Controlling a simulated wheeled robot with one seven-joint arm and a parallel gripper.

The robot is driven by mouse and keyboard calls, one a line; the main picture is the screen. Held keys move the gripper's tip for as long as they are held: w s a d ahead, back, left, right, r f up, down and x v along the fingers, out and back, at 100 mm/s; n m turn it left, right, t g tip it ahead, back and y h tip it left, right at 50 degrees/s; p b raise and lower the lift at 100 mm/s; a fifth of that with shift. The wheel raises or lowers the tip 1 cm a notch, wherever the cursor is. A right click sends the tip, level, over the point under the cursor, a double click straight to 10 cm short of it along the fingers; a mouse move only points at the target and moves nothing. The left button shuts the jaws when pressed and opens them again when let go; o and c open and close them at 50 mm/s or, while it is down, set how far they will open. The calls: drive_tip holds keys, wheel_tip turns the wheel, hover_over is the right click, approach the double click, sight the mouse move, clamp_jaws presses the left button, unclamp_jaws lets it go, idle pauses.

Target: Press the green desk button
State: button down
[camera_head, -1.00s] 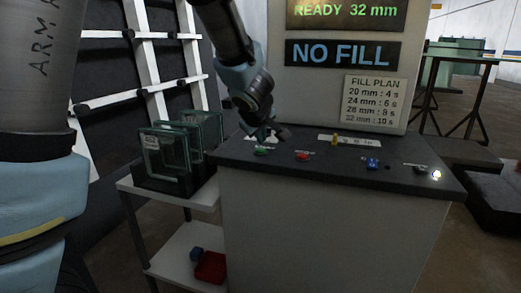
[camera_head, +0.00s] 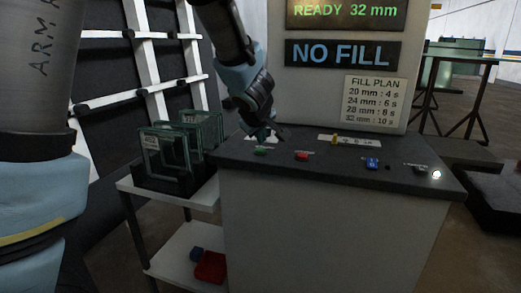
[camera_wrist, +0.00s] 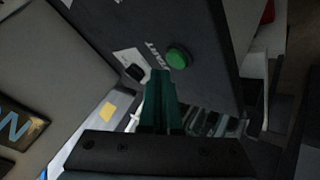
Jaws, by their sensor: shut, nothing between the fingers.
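The green button (camera_head: 260,151) sits at the left end of the dark desk top (camera_head: 330,165). My gripper (camera_head: 268,133) is just above and behind the button in the head view. In the wrist view my gripper (camera_wrist: 160,76) has its two green fingers together, and the tips lie close below the button in the picture. The fingers are empty. I cannot tell whether they touch the button.
A red button (camera_head: 302,156), a yellow knob (camera_head: 335,140) and a blue button (camera_head: 372,162) stand on the same desk. A lit white lamp (camera_head: 436,174) is at its right end. A panel (camera_head: 345,53) reading NO FILL rises behind. Glass panes (camera_head: 165,158) stand on a cart at left.

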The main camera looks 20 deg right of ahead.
sight(261, 151)
drive_tip(key=shift+f, duration=0.1)
drive_tip(key=shift+f, duration=0.3)
drive_tip(key=shift+f+b, duration=0.55)
drive_tip(key=shift+b, duration=0.15)
idle(0.5)
idle(0.3)
drive_tip(key=shift+r+p, duration=0.95)
drive_tip(key=shift+p, duration=0.1)
drive_tip(key=shift+r, duration=0.1)
wheel_tip(261, 151, up, 5)
drive_tip(key=p, duration=0.5)
drive_tip(key=shift+p, duration=0.3)
